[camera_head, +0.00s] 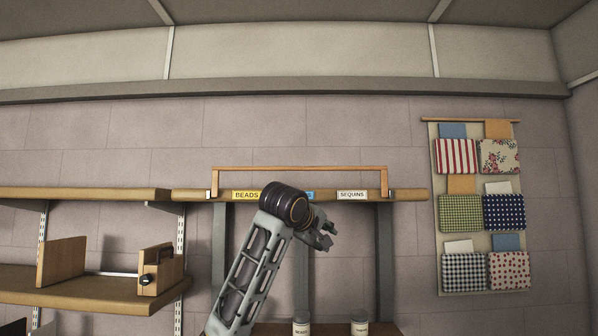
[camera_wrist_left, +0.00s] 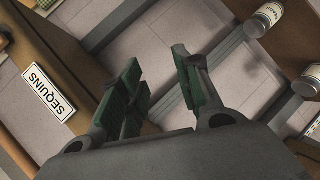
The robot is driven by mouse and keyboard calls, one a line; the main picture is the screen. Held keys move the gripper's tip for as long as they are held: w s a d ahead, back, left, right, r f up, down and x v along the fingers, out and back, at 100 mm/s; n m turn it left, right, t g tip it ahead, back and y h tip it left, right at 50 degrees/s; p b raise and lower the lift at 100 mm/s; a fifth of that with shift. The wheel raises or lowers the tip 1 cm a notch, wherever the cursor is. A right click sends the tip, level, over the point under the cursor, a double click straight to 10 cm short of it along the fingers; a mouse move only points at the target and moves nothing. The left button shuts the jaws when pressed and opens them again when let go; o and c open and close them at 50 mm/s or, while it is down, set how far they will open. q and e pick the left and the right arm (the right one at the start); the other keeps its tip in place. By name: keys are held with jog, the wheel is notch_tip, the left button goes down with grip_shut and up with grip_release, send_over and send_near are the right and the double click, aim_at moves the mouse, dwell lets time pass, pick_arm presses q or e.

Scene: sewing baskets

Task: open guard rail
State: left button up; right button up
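The guard rail (camera_head: 300,168) is a thin wooden bar on two short posts, standing upright along the front of the upper shelf (camera_head: 410,195). Labels on the shelf edge read BEADS (camera_head: 246,195) and SEQUINS (camera_head: 351,194); a blue label is mostly hidden behind my wrist. My left gripper (camera_head: 322,236) is just below the shelf edge, apart from the rail. In the left wrist view the gripper (camera_wrist_left: 158,58) is open, with green pads and nothing between them. The SEQUINS label (camera_wrist_left: 48,90) lies beside its fingers there. My right gripper is in neither view.
Two labelled jars (camera_head: 301,327) (camera_head: 360,327) stand on a lower shelf. Shelves on the left (camera_head: 80,194) hold a wooden divider (camera_head: 62,260) and a wooden box (camera_head: 160,270). Space above the rail is clear.

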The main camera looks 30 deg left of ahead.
pick_arm(q)
jog(key=s+a+r+n+t, duration=0.1)
jog(key=s+r, duration=0.3)
jog(key=r, duration=0.2)
jog(key=s+a+r+n, duration=0.1)
jog(key=s+r+n, duration=0.15)
jog(key=r, duration=0.35)
jog(key=n+t+y, duration=0.1)
jog(key=n, duration=0.1)
send_near(298, 168)
jog(key=v, duration=0.3)
jog(key=shift+a+f, duration=0.1)
jog(key=shift+f, duration=0.15)
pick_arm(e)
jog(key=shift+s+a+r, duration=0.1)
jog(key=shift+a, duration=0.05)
pick_arm(q)
jog(key=shift+w, duration=0.1)
